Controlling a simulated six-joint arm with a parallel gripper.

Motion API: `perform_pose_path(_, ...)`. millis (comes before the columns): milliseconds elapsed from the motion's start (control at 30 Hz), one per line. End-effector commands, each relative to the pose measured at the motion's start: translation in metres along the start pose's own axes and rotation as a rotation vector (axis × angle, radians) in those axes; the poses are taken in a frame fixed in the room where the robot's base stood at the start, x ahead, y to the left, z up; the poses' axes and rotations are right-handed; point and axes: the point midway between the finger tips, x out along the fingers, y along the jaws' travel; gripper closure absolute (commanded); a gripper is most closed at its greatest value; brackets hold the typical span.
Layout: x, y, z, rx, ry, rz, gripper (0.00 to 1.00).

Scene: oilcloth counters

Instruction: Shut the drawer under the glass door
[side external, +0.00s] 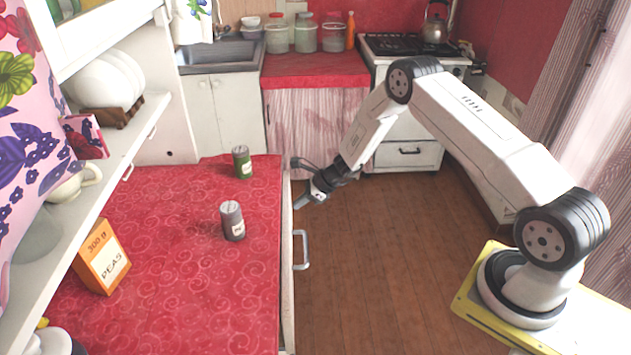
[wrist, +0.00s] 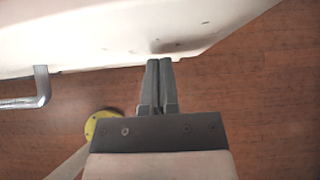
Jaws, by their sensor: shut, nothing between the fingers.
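My gripper (side external: 303,200) is shut and empty, close to the white front of the red-topped counter. In the wrist view its fingers (wrist: 158,85) are together, with their tips at the lower edge of a white front (wrist: 110,35); whether they touch it I cannot tell. A metal bar handle (side external: 301,250) sticks out from the counter front, nearer the camera than my gripper. A bar handle also shows in the wrist view (wrist: 42,88), left of the fingers. A white-framed cabinet door (side external: 62,40) is at the upper left. How far any drawer stands out is unclear.
A white shelf unit (side external: 125,135) with small handles is at left. The wooden floor (side external: 385,260) beside the counter is clear.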

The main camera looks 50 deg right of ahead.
Motion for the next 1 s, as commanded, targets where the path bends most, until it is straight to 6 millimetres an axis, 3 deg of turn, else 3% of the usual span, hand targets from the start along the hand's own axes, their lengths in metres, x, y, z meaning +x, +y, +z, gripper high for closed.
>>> perform_pose_path(367, -0.027, -0.001, -0.027, 0.003, 0.001, -0.002, 1.0)
perform_pose_path(1000, -0.117, -0.001, -0.026, 0.0, 0.0, -0.002, 1.0)
